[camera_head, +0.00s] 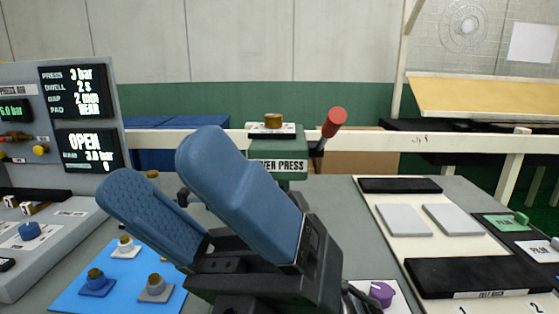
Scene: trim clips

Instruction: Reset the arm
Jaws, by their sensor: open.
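My gripper (160,172) is large in the middle of the head view, with two blue padded fingers pointing up and to the left. The fingers are apart and nothing shows between them. It is raised above the grey table (338,215) and hides part of the green press (285,155) behind it. The press has a red-knobbed lever (333,122) and a brass-coloured knob (273,121) on top.
A blue mat (70,297) at lower left holds several small knobbed pieces. A grey console (140,130) with displays stands at left. At right, a cream board (395,243) carries two grey plates (404,219) and black pads (478,276). A purple knob (381,293) sits at lower right of my gripper.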

